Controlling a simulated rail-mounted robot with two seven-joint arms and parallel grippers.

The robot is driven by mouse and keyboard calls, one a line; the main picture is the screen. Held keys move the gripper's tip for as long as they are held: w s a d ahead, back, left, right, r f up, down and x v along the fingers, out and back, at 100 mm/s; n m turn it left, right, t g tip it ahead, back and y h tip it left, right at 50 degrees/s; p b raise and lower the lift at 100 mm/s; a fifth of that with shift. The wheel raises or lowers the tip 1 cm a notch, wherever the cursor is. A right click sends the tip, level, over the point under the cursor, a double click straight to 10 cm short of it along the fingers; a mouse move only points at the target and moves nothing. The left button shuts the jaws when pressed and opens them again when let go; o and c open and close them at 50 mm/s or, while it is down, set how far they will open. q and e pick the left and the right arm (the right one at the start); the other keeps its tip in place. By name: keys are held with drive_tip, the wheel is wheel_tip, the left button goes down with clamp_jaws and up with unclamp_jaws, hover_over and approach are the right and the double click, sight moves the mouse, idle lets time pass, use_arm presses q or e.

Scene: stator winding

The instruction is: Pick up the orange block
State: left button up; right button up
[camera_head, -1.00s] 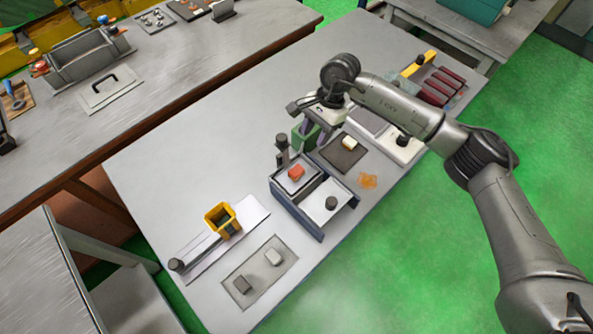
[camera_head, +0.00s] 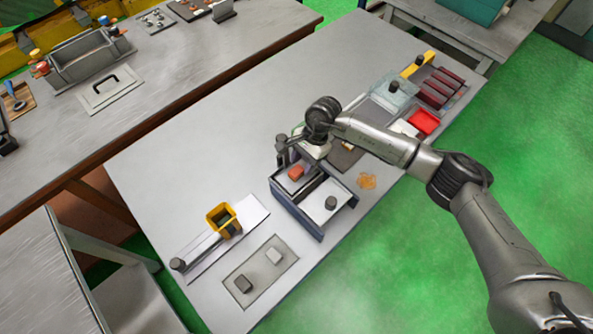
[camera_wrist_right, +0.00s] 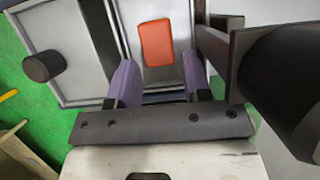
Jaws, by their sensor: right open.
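The orange block (camera_head: 296,172) lies in the back compartment of a blue-sided tray fixture (camera_head: 312,228) on the grey table. In the right wrist view the orange block (camera_wrist_right: 157,43) lies on a pale plate, ahead of and between the two purple-grey fingers. My right gripper (camera_wrist_right: 160,82) is open and empty, with the block just beyond its fingertips. In the head view the right gripper (camera_head: 298,155) is close beside the block, its fingers partly hidden by the wrist. My left gripper is not in view.
A dark post (camera_head: 282,150) stands beside the fixture, near the gripper. A black knob (camera_head: 331,202) sits on the fixture's other plate. A yellow square holder (camera_head: 222,218) and a mat (camera_head: 260,272) with two grey blocks are at the near left. A red tray (camera_head: 424,121) is farther right.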

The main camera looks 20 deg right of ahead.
drive_tip(key=shift+s+a+f, duration=0.1)
drive_tip(key=shift+a+f, duration=0.15)
drive_tip(key=shift+f, duration=0.4)
drive_tip(key=c, duration=0.7)
